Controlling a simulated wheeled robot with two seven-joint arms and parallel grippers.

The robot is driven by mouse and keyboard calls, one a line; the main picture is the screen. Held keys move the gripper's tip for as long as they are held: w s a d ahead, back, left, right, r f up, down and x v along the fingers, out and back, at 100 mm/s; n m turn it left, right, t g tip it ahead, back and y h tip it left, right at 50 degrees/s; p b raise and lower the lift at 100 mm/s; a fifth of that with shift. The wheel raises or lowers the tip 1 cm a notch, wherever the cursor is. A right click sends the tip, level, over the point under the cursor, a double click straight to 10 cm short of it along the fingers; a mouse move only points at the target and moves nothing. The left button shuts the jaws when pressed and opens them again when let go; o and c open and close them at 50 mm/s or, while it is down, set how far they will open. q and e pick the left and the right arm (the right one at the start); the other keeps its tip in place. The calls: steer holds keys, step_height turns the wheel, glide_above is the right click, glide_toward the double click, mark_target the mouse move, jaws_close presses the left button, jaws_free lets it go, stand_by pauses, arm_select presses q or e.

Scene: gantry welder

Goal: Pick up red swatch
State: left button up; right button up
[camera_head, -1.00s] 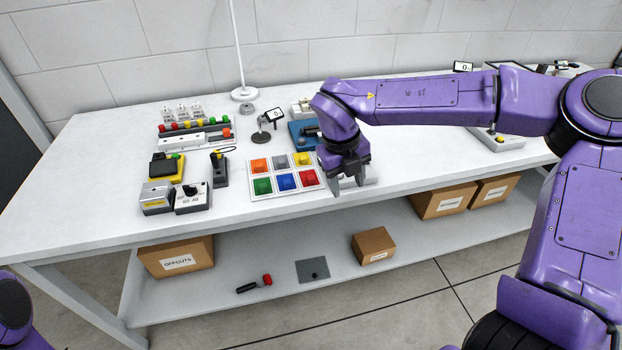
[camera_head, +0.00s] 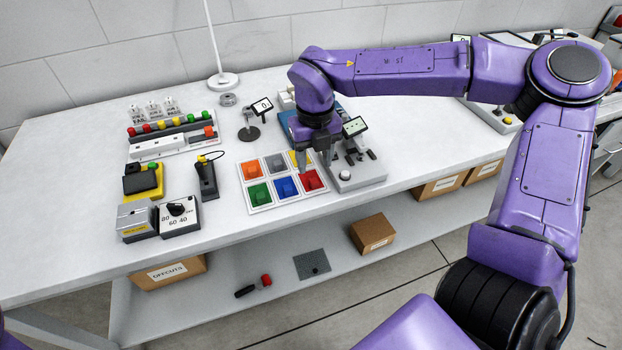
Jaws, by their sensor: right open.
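The red swatch (camera_head: 311,180) lies in the front right cell of a white tray (camera_head: 259,209) on the bench. The tray also holds orange, grey, yellow, green and blue swatches. My right gripper (camera_head: 318,163) points down over the tray's right side, just behind and above the red swatch. Its jaws are open, with a finger on either side and nothing seen between them. It partly covers the yellow swatch (camera_head: 294,160). I cannot tell its exact height above the tray. My left gripper is not in view.
A grey device with a small screen (camera_head: 356,127) stands close right of the tray. A black stand with a display (camera_head: 250,132) is behind it. A dial box (camera_head: 179,216) and a black-handled holder (camera_head: 207,178) stand to the left. The bench's front strip is clear.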

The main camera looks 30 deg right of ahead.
mark_target(313, 174)
steer(key=f, duration=0.4)
steer(key=shift+a+f, duration=0.25)
steer(key=shift+f, duration=0.1)
jaws_close()
steer(key=shift+r, duration=0.1)
